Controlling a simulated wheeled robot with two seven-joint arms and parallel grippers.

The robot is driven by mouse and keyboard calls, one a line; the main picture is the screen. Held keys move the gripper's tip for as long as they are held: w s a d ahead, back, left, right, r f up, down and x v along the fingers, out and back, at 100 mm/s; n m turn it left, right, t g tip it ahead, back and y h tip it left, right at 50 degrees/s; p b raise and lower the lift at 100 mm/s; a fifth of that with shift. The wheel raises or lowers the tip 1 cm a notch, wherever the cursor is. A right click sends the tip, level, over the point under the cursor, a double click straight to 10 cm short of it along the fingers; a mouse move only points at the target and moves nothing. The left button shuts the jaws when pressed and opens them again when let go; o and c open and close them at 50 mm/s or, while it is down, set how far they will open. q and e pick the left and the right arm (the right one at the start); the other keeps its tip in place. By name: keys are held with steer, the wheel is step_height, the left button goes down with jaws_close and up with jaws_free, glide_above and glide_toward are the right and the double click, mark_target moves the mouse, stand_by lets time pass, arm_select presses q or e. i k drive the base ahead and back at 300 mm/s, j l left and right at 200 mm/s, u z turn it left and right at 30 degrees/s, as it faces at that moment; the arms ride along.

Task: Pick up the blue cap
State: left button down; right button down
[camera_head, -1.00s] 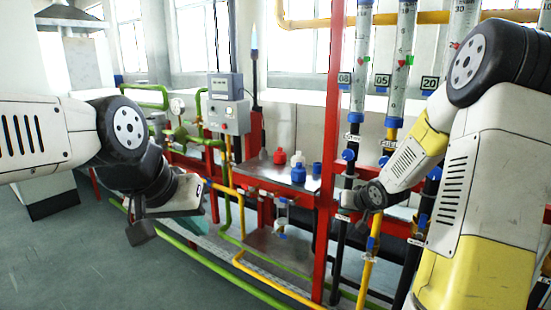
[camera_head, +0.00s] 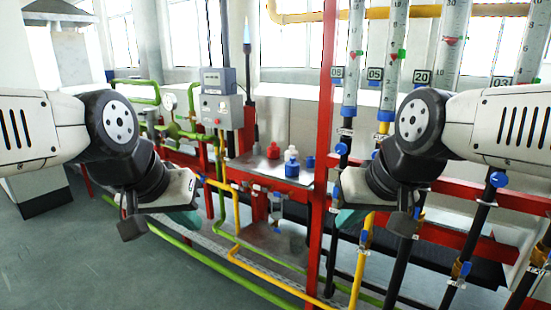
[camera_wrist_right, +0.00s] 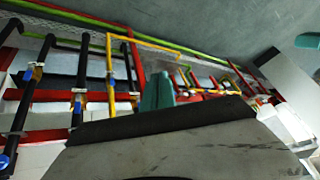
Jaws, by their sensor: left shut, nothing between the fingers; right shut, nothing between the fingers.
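A small blue cap (camera_head: 310,161) stands on the metal shelf (camera_head: 255,165), at the right of a blue bottle with a white top (camera_head: 292,168). My left gripper (camera_head: 187,216) is shut and empty, with a teal fingertip, in front of the shelf and to its lower left. My right gripper (camera_head: 349,217) is shut and empty, to the lower right of the cap and apart from it. Its teal finger (camera_wrist_right: 158,90) shows in the right wrist view. The cap cannot be made out there.
A red bottle (camera_head: 273,150) stands on the shelf left of the blue bottle. A red upright post (camera_head: 322,150) rises between the shelf and my right gripper. Yellow pipe (camera_head: 238,262), green pipes and blue-handled valves surround the shelf. Open grey floor (camera_head: 130,270) lies at the lower left.

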mark_target(292, 168)
steer(key=i+j+u, duration=0.25)
steer(key=i, duration=0.15)
steer(key=i+u, duration=0.25)
steer(key=i, duration=0.2)
